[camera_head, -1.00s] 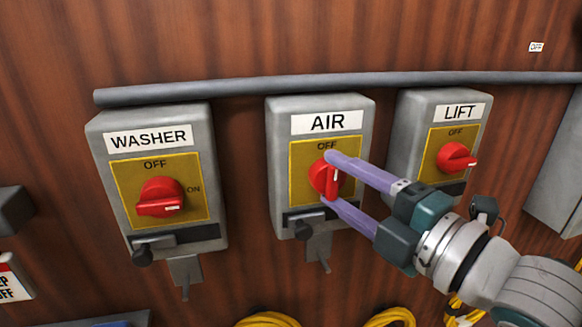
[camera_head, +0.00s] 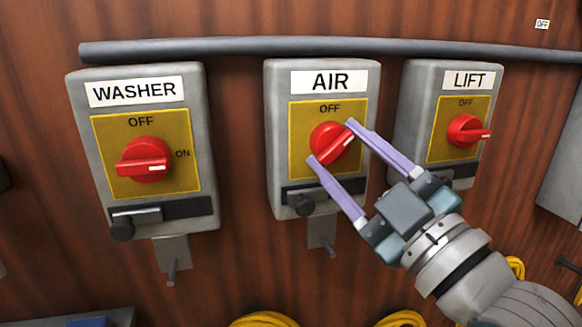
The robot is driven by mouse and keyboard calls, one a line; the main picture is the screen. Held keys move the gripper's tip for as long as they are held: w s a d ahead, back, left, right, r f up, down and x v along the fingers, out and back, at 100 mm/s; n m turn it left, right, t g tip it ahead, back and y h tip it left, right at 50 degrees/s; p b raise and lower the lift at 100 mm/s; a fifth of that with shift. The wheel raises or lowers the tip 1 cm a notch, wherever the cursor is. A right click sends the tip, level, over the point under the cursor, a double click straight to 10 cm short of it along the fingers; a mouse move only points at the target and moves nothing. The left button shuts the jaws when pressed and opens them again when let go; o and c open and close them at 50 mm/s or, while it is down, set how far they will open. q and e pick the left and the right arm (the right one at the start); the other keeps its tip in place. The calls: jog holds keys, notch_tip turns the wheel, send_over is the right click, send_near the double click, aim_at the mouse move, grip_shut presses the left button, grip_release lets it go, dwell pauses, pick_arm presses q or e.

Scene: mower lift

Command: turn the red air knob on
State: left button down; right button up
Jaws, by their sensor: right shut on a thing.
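The red air knob (camera_head: 331,143) is on the yellow plate of the grey box labelled AIR (camera_head: 330,82), in the middle of the head view. Its handle is tilted, with the white-marked end at the upper right, between the OFF mark and the plate's right side. My right gripper (camera_head: 330,140) comes from the lower right. Its purple fingers lie at the two ends of the handle and are shut on it. The ON mark of this box is not visible. My left gripper is not in view.
The washer box (camera_head: 140,145) with its red knob is to the left, the lift box (camera_head: 450,125) close on the right. A grey pipe (camera_head: 230,47) runs above them. Latches hang below the boxes, and yellow coils (camera_head: 265,320) lie at the bottom edge.

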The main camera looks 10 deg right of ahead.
jog(key=m+h+b, duration=0.1)
jog(key=m, duration=0.2)
jog(key=m+t+h+b, duration=0.1)
jog(key=m, duration=0.2)
jog(key=shift+a+f+h, duration=0.15)
jog(key=shift+f+h, duration=0.05)
jog(key=shift+h, duration=0.2)
jog(key=shift+a+m+t+h+b, duration=0.1)
jog(key=shift+m+t+h+b, duration=0.15)
jog(key=shift+m+h, duration=0.85)
jog(key=shift+a+m+t+h+b, duration=0.1)
jog(key=shift+m+t+h, duration=0.25)
jog(key=shift+m, duration=1.75)
jog(key=o, duration=1.3)
jog(key=shift+r, duration=0.1)
jog(key=shift+s, duration=0.1)
